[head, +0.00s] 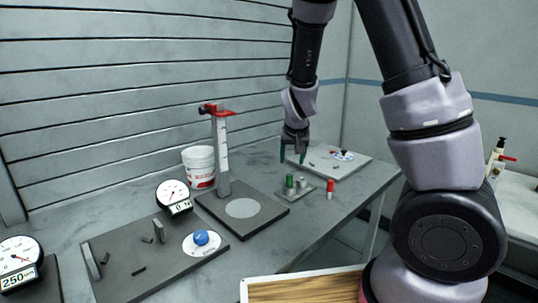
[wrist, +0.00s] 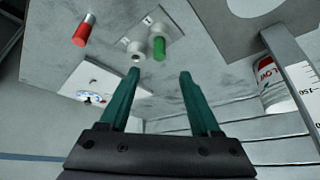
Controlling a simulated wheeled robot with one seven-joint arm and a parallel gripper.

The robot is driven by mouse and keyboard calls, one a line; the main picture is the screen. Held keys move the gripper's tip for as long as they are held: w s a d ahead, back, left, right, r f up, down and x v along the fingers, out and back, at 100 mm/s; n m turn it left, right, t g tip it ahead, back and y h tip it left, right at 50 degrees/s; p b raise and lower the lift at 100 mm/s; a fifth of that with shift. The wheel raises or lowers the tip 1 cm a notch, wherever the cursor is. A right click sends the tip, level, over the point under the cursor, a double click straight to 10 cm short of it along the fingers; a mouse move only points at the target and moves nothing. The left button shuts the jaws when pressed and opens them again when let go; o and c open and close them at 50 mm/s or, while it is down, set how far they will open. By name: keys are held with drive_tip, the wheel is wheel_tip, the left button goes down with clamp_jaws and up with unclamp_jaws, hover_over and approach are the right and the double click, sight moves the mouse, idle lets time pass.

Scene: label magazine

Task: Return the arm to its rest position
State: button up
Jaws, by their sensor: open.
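My arm reaches out over the far right part of the grey table. My gripper (head: 293,156) hangs there pointing down, above the table. In the wrist view the gripper (wrist: 157,78) has two green fingers standing apart with nothing between them. A small grey plate (head: 297,190) lies in front of the gripper and carries a green cylinder (head: 290,182) and a pale one. A red cylinder (head: 330,187) stands beside that plate, apart from the gripper. The green cylinder (wrist: 159,47) and red cylinder (wrist: 83,29) also show in the wrist view.
A tall post with a red top (head: 217,130) stands left of the gripper, beside a white bucket (head: 199,166). A flat board (head: 335,165) lies at the table's far right. Gauges (head: 173,192) and a dark board with a blue knob (head: 201,238) are at the near left.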

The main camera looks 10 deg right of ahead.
drive_tip(key=s+d+r+m+y, duration=0.1)
drive_tip(key=s+d+r+y, duration=0.1)
drive_tip(key=s+r, duration=0.5)
drive_tip(key=s+d+r+m+y, duration=0.15)
drive_tip(key=s+r, duration=0.25)
drive_tip(key=r, duration=0.6)
drive_tip(key=s+d+r, duration=0.1)
drive_tip(key=s+r, duration=0.3)
drive_tip(key=s, duration=0.2)
drive_tip(key=s+d+r+t, duration=0.1)
drive_tip(key=s+d+r, duration=0.1)
drive_tip(key=s, duration=0.5)
drive_tip(key=shift+r+h, duration=0.45)
drive_tip(key=shift+r, duration=0.45)
